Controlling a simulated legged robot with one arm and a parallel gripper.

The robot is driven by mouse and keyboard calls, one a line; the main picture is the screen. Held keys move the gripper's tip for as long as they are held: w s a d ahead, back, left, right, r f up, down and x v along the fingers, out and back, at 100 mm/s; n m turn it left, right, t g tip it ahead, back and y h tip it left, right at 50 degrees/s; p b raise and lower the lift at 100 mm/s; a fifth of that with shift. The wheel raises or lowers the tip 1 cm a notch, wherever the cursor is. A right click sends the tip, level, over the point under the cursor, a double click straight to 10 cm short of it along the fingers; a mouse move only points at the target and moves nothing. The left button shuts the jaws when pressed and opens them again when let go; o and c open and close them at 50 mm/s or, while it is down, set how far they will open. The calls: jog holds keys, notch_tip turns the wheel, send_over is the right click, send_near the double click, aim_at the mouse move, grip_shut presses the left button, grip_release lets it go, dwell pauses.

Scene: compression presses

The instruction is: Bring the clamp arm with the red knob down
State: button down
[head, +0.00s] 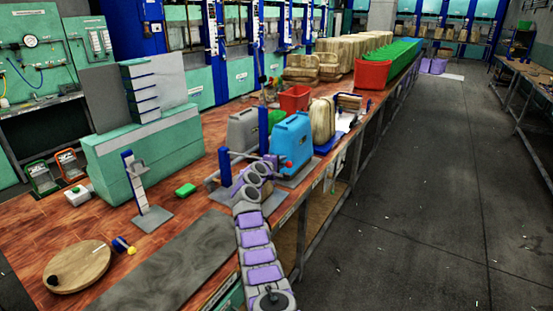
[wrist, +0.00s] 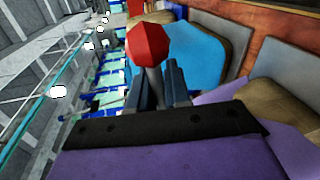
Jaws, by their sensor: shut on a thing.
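The red knob (wrist: 147,42) shows large in the wrist view, just beyond my fingertips, on top of a grey shaft (wrist: 154,88). My gripper (wrist: 153,76) has its two dark fingers on either side of this shaft, shut on it just below the knob. In the head view my purple and grey arm reaches to the press beside the blue jerrycan (head: 290,145). A blue press post (head: 225,166) stands left of my arm's end. The jerrycan also fills the area behind the knob in the wrist view (wrist: 200,55).
The wooden bench (head: 190,230) runs away to the back, with a grey jerrycan (head: 243,130), a tan container (head: 322,120) and a red bin (head: 294,99) near the press. The aisle floor (head: 430,200) on the right is clear.

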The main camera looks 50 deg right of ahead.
jog(key=shift+f+m+b, duration=0.6)
jog(key=shift+f+b, duration=0.45)
jog(key=shift+f, duration=1)
jog(key=c, duration=1.4)
grip_release()
jog(key=shift+f, duration=0.1)
jog(key=shift+o, duration=1.2)
jog(key=shift+d+f, duration=0.1)
jog(key=shift+d, duration=0.25)
